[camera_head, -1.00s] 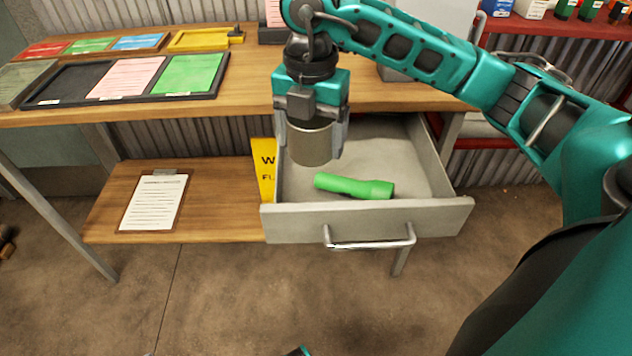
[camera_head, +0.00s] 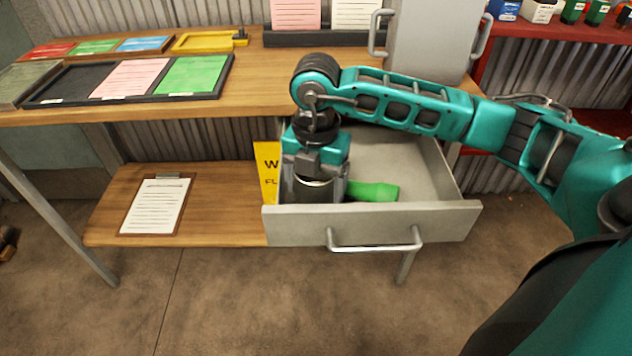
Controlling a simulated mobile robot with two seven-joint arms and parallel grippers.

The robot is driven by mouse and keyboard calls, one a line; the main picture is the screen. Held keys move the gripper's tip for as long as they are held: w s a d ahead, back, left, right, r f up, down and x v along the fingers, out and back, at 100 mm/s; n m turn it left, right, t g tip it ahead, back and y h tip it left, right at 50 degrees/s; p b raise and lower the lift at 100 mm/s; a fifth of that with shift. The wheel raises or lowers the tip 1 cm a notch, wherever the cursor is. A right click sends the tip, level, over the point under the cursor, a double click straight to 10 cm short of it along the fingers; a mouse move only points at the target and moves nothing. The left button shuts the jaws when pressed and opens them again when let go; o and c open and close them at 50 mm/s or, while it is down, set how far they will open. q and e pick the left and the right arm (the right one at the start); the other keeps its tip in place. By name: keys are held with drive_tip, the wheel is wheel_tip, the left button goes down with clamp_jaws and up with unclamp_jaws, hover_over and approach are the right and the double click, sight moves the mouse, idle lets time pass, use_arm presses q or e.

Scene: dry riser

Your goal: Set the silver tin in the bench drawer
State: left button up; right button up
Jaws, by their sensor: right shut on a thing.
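The silver tin (camera_head: 313,190) is a short metal cylinder, held upright between the fingers of my right gripper (camera_head: 314,184). The gripper points down and is shut on the tin. The tin is inside the left front part of the open bench drawer (camera_head: 371,223), behind its front panel. The panel hides the tin's lower edge, so I cannot tell whether it touches the drawer floor. My left gripper does not show.
The wooden bench top (camera_head: 262,98) is above and behind the drawer. A yellow sign (camera_head: 266,172) stands at the drawer's left side. A clipboard (camera_head: 156,206) lies on the lower shelf. The drawer's right and back floor (camera_head: 408,165) is clear.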

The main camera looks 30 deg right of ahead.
drive_tip(key=shift+f+b, duration=0.35)
drive_tip(key=shift+f, duration=0.15)
drive_tip(key=o, duration=0.8)
drive_tip(key=shift+r, duration=0.1)
drive_tip(key=shift+r+p, duration=0.3)
wheel_tip(320, 180, up, 12)
drive_tip(key=shift+r+p, duration=0.15)
drive_tip(key=shift+p, duration=1.05)
